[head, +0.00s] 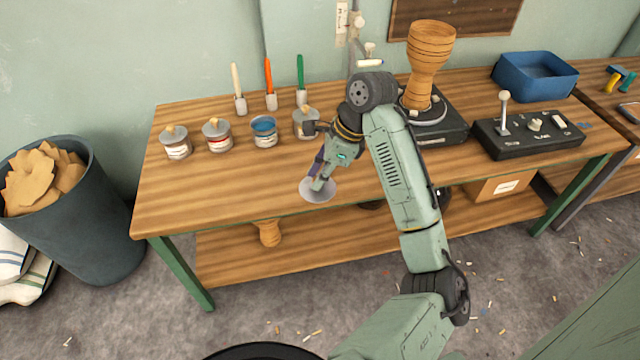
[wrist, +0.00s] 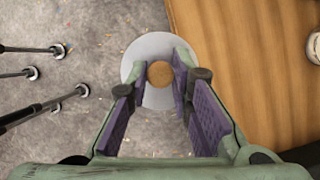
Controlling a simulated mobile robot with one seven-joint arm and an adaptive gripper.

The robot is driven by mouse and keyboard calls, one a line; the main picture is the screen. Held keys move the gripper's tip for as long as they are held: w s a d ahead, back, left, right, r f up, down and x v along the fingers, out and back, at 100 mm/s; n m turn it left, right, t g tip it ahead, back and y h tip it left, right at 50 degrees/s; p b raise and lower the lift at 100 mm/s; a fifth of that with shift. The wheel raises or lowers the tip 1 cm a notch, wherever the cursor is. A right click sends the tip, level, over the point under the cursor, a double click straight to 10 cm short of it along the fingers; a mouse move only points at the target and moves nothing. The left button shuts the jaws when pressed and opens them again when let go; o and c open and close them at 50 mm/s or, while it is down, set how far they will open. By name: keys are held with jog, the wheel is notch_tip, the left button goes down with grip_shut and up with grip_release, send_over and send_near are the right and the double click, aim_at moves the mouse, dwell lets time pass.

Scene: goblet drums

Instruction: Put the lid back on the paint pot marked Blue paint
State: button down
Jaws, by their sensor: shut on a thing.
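My gripper (head: 319,178) is shut on the wooden knob (wrist: 160,74) of a round grey lid (head: 317,190). The lid also shows in the wrist view (wrist: 146,50), with the knob between the two purple finger pads. The lid hangs at the front edge of the workbench, partly against the floor in the wrist view. An uncovered paint pot (head: 265,139) with blue paint in it stands upright on the bench, behind and left of my gripper. Its label is too small to read.
Lidded pots (head: 177,151) (head: 217,143) stand left of the open pot; another (head: 304,123) stands right of it, beside my wrist. Brushes (head: 271,100) stand behind. A goblet drum (head: 430,55) on a turntable and a control box (head: 528,138) are right. The bench's front left (head: 215,195) is clear.

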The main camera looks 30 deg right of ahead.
jog(key=shift+r, duration=1)
